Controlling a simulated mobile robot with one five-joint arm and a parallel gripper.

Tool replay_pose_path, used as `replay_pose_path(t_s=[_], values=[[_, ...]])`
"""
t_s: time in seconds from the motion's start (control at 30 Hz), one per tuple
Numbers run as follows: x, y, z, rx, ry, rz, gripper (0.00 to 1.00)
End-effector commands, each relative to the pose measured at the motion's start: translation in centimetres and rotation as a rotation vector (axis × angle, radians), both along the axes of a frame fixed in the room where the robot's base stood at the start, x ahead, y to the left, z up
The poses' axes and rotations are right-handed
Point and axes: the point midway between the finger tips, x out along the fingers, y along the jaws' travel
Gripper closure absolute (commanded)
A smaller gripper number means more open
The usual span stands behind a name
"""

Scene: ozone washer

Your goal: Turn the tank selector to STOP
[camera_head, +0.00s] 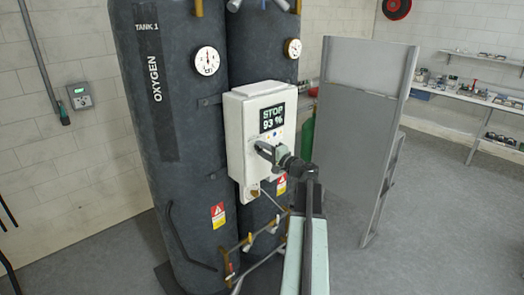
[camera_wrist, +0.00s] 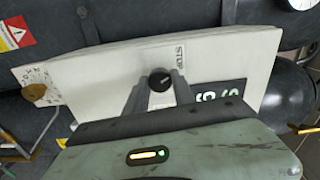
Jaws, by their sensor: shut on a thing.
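The white control box (camera_head: 236,112) is fixed to the front of the dark tanks. Its display (camera_head: 272,117) reads "STOP 93 %". My gripper (camera_head: 264,150) is at the box's front, below the display. In the wrist view the tank selector is a round black knob (camera_wrist: 160,78) with a light mark. It sits between the two fingers of my gripper (camera_wrist: 160,85), which are shut on it. A "STOP" label (camera_wrist: 180,54) is printed on the panel near the knob. In the head view my gripper hides the knob.
The oxygen tank marked "TANK 1" (camera_head: 150,130) stands left of the box, with a gauge (camera_head: 207,61). Pipes with valves (camera_head: 262,238) run low in front. A grey panel (camera_head: 355,120) stands to the right. Floor beyond it is clear.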

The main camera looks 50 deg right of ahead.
Motion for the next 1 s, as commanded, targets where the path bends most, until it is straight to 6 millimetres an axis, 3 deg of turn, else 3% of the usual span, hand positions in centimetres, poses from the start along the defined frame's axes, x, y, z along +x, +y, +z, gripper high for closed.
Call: replay_pose_path(t_s=[0.07, 0.1, 0.17, 0.2, 0.53, 0.8, 1.0], values=[[0.0, 0.1, -0.1, -0.003, 0.002, 0.002, 1.00], [0.0, 0.1, -0.1, -0.003, 0.002, 0.002, 0.67], [0.0, 0.1, -0.1, -0.002, 0.002, 0.002, 0.50], [0.0, 0.1, -0.1, -0.002, 0.002, 0.002, 0.48], [-0.5, 0.1, 0.0, 0.000, 0.001, 0.000, 0.48], [-5.6, 0.5, -0.1, -0.001, 0.001, -0.002, 0.48], [-7.7, 0.6, -0.1, -0.001, 0.001, 0.001, 0.48]])
